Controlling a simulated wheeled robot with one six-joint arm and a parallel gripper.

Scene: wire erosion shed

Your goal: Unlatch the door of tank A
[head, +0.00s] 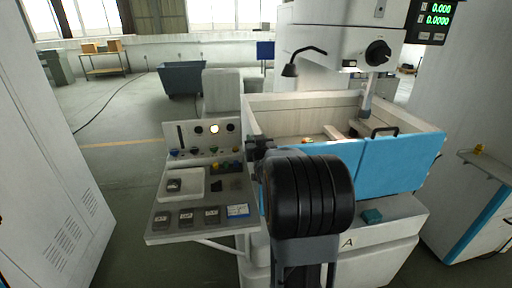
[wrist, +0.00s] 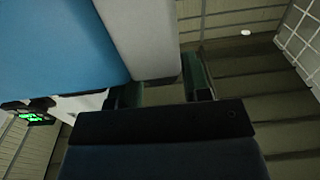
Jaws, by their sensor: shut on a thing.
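Tank A (head: 270,105) is a pale open-topped box on a machine base marked A. Its blue door (head: 402,166) covers the front and appears closed, with a black handle (head: 384,131) on top. The door also shows large in the wrist view (wrist: 55,45), beside a grey panel (wrist: 145,35). My gripper (head: 262,147) is at the left front corner of the tank, partly hidden by my black wrist. In the wrist view its two dark fingers (wrist: 160,92) stand either side of a small dull part, seemingly the door latch, whose shape and position are unclear.
A control console (head: 200,185) with knobs, a lit lamp and a tray stands left of the tank. A lamp on a bent arm (head: 291,69) and the machine head (head: 335,45) hang above. A white cabinet (head: 50,150) is at left. Open floor lies behind the console.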

